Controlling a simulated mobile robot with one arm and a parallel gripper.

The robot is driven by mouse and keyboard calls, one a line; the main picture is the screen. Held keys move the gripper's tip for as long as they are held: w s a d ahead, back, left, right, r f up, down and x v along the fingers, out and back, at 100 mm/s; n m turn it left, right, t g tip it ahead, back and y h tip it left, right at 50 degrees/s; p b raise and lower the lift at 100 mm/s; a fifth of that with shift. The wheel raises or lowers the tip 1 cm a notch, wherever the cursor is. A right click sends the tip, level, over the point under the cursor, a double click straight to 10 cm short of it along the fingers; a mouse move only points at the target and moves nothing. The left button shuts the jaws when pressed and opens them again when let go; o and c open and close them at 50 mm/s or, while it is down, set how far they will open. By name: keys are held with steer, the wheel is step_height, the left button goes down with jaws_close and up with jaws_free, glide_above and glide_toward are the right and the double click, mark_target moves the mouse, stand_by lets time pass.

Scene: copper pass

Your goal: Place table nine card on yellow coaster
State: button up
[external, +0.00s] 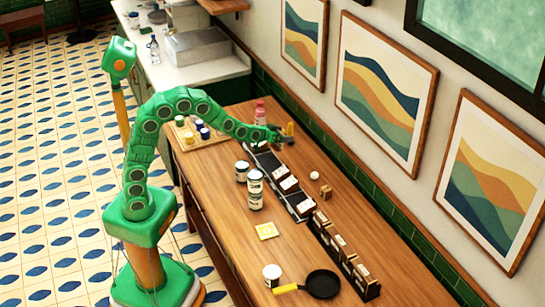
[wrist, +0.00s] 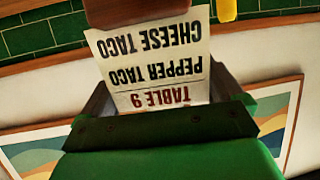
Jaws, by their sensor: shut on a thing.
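My gripper (external: 285,137) is at the far wall-side part of the wooden counter. In the wrist view my gripper (wrist: 162,118) is shut on the table nine card (wrist: 152,72). The card is cream paper with dark upside-down print reading "TABLE 9", "PEPPER TACO" and "CHEESE TACO". Its "TABLE 9" end is at the jaws. I cannot make the card out clearly in the external view. The yellow coaster (external: 266,230) lies flat on the open counter, nearer the camera than my gripper and well apart from it. A small white mark shows on it.
Dark trays with white cards (external: 289,184) and dark card holders (external: 340,245) line the wall side. Striped canisters (external: 255,190) stand beyond the coaster. A black pan (external: 321,284) and white can (external: 272,275) are nearer. A pink bottle (external: 260,113) stands by my gripper.

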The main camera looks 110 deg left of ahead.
steer(key=shift+s+d+r, duration=0.2)
steer(key=shift+s+d, duration=0.05)
